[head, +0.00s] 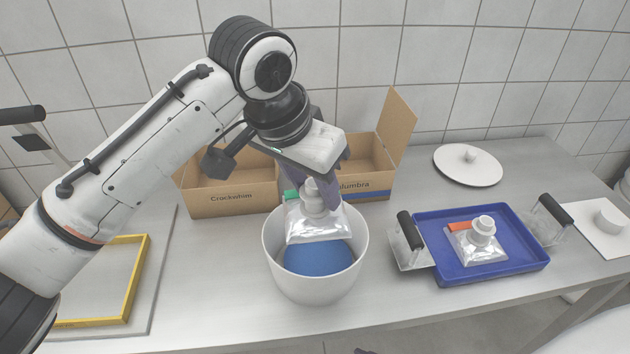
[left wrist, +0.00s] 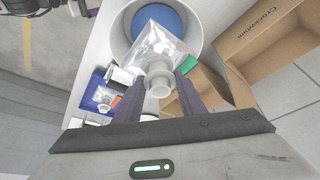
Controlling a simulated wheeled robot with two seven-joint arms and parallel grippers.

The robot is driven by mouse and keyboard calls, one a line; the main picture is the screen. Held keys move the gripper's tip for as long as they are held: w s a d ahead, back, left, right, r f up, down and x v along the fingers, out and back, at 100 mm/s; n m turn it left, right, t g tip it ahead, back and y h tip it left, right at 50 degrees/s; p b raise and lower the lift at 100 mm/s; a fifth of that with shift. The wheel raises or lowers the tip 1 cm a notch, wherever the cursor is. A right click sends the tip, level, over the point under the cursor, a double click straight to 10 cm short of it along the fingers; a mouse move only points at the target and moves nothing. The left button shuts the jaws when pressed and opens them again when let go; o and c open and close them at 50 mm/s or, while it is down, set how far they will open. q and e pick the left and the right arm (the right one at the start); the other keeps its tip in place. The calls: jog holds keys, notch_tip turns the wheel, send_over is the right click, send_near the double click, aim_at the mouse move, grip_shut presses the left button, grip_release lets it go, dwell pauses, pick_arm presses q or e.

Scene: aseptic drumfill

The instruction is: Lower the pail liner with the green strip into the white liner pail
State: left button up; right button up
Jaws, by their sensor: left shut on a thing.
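The pail liner with the green strip (head: 318,222) is a clear silvery bag with a white spout. My left gripper (head: 318,190) is shut on its spout and holds it upright over the mouth of the white liner pail (head: 316,285). The bag's lower edge looks about level with the pail's rim, toward the back of the opening. A blue surface (head: 318,259) shows inside the pail. In the left wrist view the liner (left wrist: 157,55) hangs between the fingers, overlapping the pail's opening (left wrist: 120,38), with its green strip (left wrist: 187,65) beside one finger. My right gripper is not in view.
Open cardboard boxes (head: 232,200) stand just behind the pail. A white lid (head: 468,168) lies at the back right. A yellow frame (head: 140,275) lies at the left.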

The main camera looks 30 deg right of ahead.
aim_at(302, 223)
pick_arm(q)
notch_tip(302, 223, down, 9)
jog(key=b, duration=0.2)
dwell(1.3)
jog(key=shift+f+b, duration=0.6)
jog(key=shift+f, duration=1.2)
dwell(1.1)
jog(key=o, duration=1.1)
jog(key=v, duration=1)
jog(key=shift+r, duration=0.15)
jog(key=shift+s, duration=0.15)
